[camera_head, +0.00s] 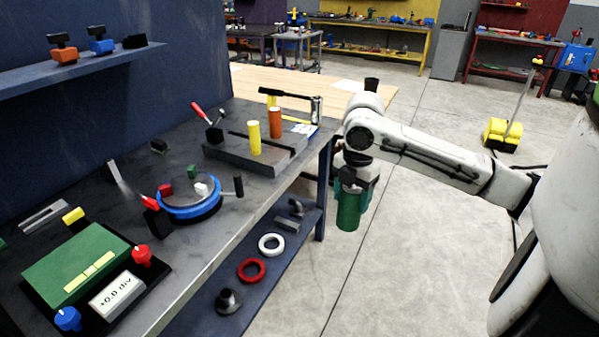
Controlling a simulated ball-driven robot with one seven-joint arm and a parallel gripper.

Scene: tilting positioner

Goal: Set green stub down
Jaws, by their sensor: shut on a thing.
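The green stub (348,210) is a green cylinder. It hangs upright below my gripper (351,186), out past the right end of the workbench and above the floor. My gripper is shut on its upper part; the fingertips are partly hidden by the dark gripper body and the stub. A grey block (228,153) on the bench carries a yellow cylinder (254,138) and an orange cylinder (275,122), both standing upright.
A blue-rimmed round plate (192,212) with small red, white and green pieces sits on the bench. A green panel (75,266) with knobs is at the front left. A lower shelf (262,301) holds rings. Open floor lies right of the bench.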

